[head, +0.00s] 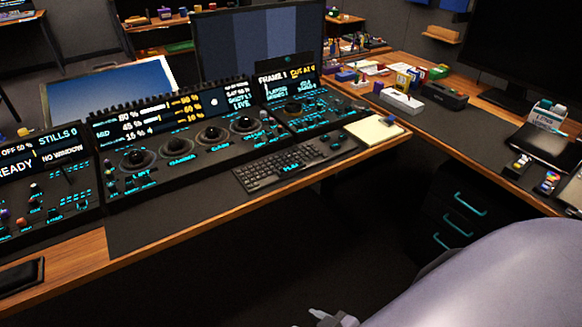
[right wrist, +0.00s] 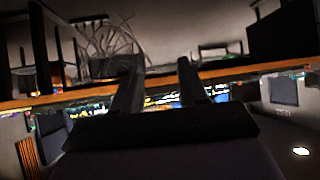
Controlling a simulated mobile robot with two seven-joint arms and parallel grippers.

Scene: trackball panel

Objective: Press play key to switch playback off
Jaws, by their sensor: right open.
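The trackball panel (head: 180,150) stands on the desk, with several dark trackballs and lit displays. A smaller panel (head: 310,115) joins its right side; its screen seems to read "FRAME 1" and "PLAYING". A cyan "PLAY" label (head: 291,168) shows by the right part of the black keyboard (head: 290,165); the exact key is too small to make out. In the right wrist view my right gripper (right wrist: 158,80) has its two dark fingers apart with nothing between them. My left gripper is not in view.
A notepad (head: 376,130) lies right of the keyboard. The wooden desk edge (head: 200,235) runs along the front, with open floor below. A drawer unit (head: 455,215) stands under the right desk. A stills panel (head: 45,185) is at the left.

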